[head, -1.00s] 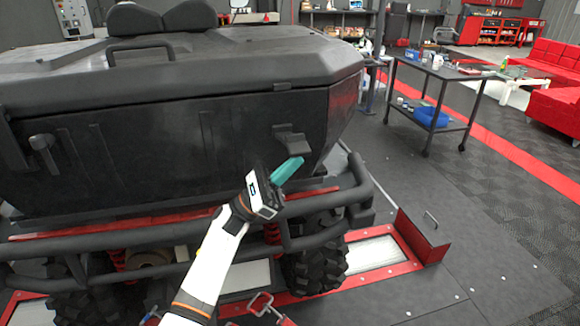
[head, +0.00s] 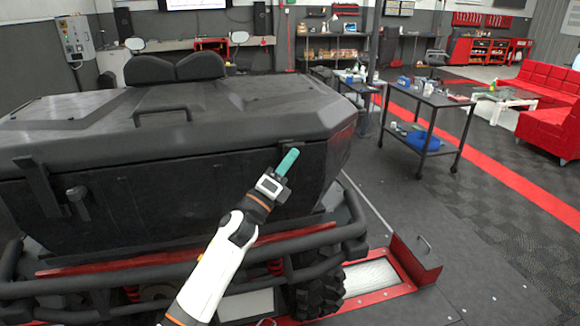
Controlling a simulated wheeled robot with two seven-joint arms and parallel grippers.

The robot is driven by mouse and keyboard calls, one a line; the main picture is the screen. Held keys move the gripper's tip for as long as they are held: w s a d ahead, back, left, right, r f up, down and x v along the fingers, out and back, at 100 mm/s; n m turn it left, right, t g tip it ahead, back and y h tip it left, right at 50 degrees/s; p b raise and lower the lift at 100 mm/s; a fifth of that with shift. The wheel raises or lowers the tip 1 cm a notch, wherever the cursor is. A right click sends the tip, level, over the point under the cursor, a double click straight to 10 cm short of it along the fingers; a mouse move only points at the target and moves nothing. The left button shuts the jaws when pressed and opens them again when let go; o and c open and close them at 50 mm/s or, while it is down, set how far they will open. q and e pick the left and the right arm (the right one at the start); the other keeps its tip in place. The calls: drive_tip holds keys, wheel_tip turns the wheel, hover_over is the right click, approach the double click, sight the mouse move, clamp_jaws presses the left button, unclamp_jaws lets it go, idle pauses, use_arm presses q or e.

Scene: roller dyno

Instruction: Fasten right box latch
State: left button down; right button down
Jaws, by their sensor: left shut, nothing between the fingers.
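The black cargo box (head: 150,190) sits on the rear of a vehicle, with its lid (head: 235,110) lying down over it. The right latch is at the box's right rear, just under the lid's edge. Its upper part (head: 290,143) shows above my fingertips, while the rest is largely hidden by my left gripper (head: 288,161). The gripper's teal fingers are shut and empty, pointing up at the latch area. I cannot tell whether they touch it or whether the latch is fastened. Another latch handle (head: 78,201) shows on the box's left. My right gripper is out of view.
A dark tubular bumper (head: 190,262) runs below the box, above a rear tyre (head: 318,296). A red-edged floor plate (head: 375,280) lies at the lower right. A dark wheeled cart (head: 432,100) stands to the right, with open floor between.

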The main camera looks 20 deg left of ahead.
sight(285, 148)
use_arm(q)
drive_tip(key=shift+w+a+r, duration=0.4)
drive_tip(key=shift+w+r, duration=0.05)
drive_tip(key=shift+w, duration=0.2)
drive_tip(key=shift+w+a+r, duration=0.4)
drive_tip(key=shift+w+r, duration=0.05)
drive_tip(key=shift+w, duration=0.15)
drive_tip(key=shift+w+a+r+b, duration=0.7)
drive_tip(key=shift+w+r+b, duration=0.05)
drive_tip(key=shift+w+r, duration=0.2)
drive_tip(key=shift+a+r, duration=0.1)
